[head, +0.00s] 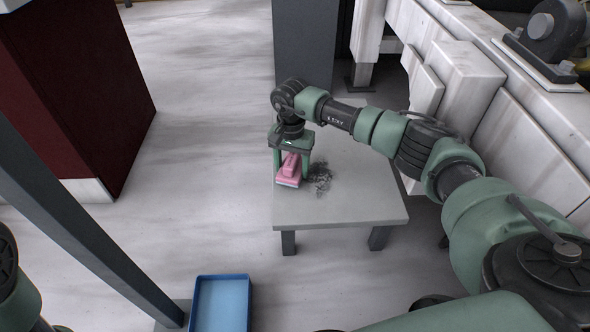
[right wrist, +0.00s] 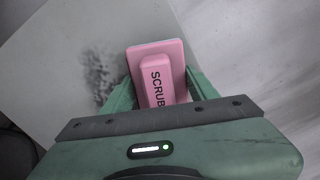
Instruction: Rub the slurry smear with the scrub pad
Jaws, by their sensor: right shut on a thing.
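The pink scrub pad (head: 289,172) has a raised handle block and is at the left edge of the grey stone slab (head: 350,208). In the right wrist view the pad (right wrist: 172,53) shows "SCRUB" lettering. My right gripper (head: 291,168) is shut on the pad's handle from above. The dark, speckled slurry smear (head: 320,179) lies on the slab just right of the pad; it also shows in the right wrist view (right wrist: 97,77), left of the pad. I cannot tell whether the pad touches the slab. My left gripper is not in view.
A blue tray (head: 221,303) stands on the floor in front of the slab. A dark red block (head: 75,90) and a slanting grey beam (head: 75,215) are at the left. A grey post (head: 305,50) rises behind the slab. Pale stone blocks (head: 465,80) stand at the right.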

